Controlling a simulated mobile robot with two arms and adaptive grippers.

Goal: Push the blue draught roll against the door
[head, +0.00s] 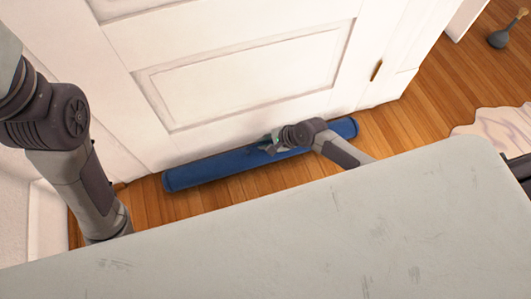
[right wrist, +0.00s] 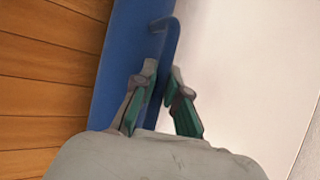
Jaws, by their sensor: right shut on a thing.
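The long blue draught roll (head: 215,169) lies on the floor along the bottom of the white panelled door (head: 245,80). In the head view its far side lies close along the door's foot; whether it touches all along is not clear. My right gripper (head: 268,146) is at the roll's middle. In the right wrist view its fingers (right wrist: 163,73) are shut on a thin blue strap or handle of the roll (right wrist: 118,45), with the white door (right wrist: 245,60) to the right. My left arm comes down at the left; its gripper is out of sight.
The wooden floor (head: 425,95) is bare right of the door. A white wall edge is at the left.

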